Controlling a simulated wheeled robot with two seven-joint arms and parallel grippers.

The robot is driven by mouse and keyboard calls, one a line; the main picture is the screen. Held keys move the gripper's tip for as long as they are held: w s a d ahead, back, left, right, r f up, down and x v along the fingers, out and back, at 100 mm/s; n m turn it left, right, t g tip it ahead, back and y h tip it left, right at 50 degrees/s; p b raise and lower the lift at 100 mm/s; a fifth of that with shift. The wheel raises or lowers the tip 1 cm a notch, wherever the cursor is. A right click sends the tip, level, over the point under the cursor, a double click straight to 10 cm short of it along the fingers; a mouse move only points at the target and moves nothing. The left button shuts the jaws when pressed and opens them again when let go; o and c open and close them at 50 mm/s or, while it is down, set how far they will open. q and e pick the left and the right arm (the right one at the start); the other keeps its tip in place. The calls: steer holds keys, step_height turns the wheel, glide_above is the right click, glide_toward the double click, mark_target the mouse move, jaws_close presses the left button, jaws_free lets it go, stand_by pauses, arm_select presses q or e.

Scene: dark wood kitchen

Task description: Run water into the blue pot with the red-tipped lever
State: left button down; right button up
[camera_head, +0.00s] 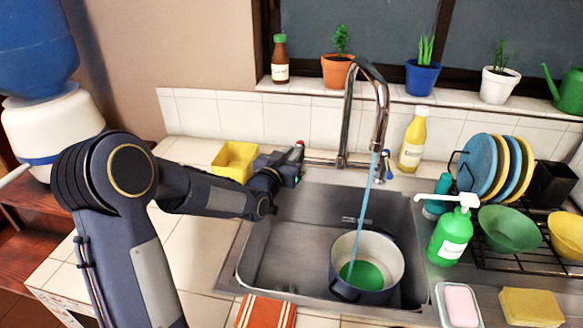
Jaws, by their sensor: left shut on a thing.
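The blue pot (356,294) stands in the sink, dark blue outside and pale inside, with a green round patch at its bottom. A blue stream of water (366,205) falls from the faucet spout (381,125) into the pot. The red-tipped lever (300,146) is on the left side of the faucet. My left gripper (292,167) reaches in from the left and is shut on the lever, which is partly hidden by the fingers. A blue-tipped lever (386,162) is on the faucet's right side. My right gripper is not in view.
A yellow container (234,161) sits behind my left forearm. A green soap dispenser (451,236) and a dish rack with plates (487,165) stand right of the sink. An orange striped cloth (265,311) lies at the front. The sink's left half is clear.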

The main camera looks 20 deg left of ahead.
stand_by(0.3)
arm_select(q)
steer(key=c, duration=1.4)
jaws_free()
steer(key=shift+c, duration=0.2)
steer(key=shift+r, duration=0.1)
steer(key=shift+r, duration=0.2)
step_height(320, 180, up, 3)
steer(key=shift+f, duration=0.2)
steer(key=s+d+r, duration=0.6)
steer(key=s+r, duration=0.4)
steer(key=s, duration=0.2)
steer(key=shift+s, duration=0.3)
